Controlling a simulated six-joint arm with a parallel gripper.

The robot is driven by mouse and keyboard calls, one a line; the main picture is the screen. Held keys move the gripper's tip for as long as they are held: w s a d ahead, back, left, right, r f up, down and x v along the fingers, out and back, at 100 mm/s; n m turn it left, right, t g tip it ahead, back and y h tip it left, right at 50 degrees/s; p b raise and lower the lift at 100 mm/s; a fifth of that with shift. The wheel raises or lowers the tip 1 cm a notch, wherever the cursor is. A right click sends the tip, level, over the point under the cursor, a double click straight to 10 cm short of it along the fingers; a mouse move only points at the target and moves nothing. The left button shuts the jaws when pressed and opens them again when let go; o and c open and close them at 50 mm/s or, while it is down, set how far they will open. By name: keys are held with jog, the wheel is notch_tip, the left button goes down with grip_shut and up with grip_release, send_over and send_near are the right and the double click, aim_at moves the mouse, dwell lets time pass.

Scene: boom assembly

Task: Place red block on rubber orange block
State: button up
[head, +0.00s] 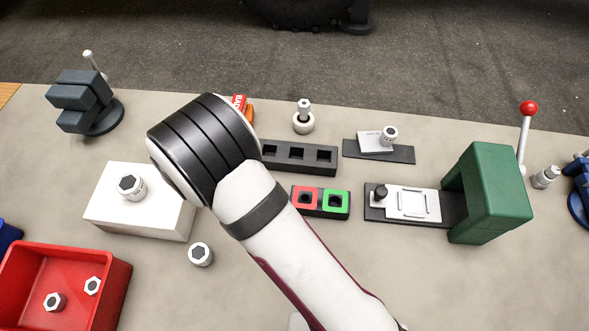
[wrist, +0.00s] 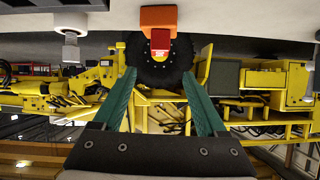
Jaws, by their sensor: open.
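The red block (head: 239,102) rests on the orange block (head: 250,114), behind my wrist in the head view, which hides part of both. In the wrist view, which looks upside down, the red block (wrist: 160,39) touches the orange block (wrist: 158,17) and appears seated on its upper side. My gripper (wrist: 159,74) has two green fingers spread wide apart with nothing between them. The blocks lie ahead of the fingertips, apart from them. In the head view my wrist hides the gripper.
A black three-slot block (head: 320,171), a red and green socket block (head: 320,215) and a green press (head: 490,195) stand to the right. A white bolt post (head: 303,121) stands behind.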

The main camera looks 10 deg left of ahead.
jog(key=s+d+r+m+g+y, duration=0.1)
jog(key=s+d+r+g+y, duration=0.3)
jog(key=d+r, duration=0.65)
jog(key=s+d+m+g+h, duration=0.1)
jog(key=s+d+g, duration=0.3)
jog(key=s+d, duration=0.5)
jog(key=s+d+m+g+h, duration=0.1)
jog(key=s+d+m+g, duration=0.2)
jog(key=s+d, duration=0.7)
jog(key=s+g, duration=0.1)
jog(key=s, duration=0.7)
jog(key=shift+r+g+h, duration=0.3)
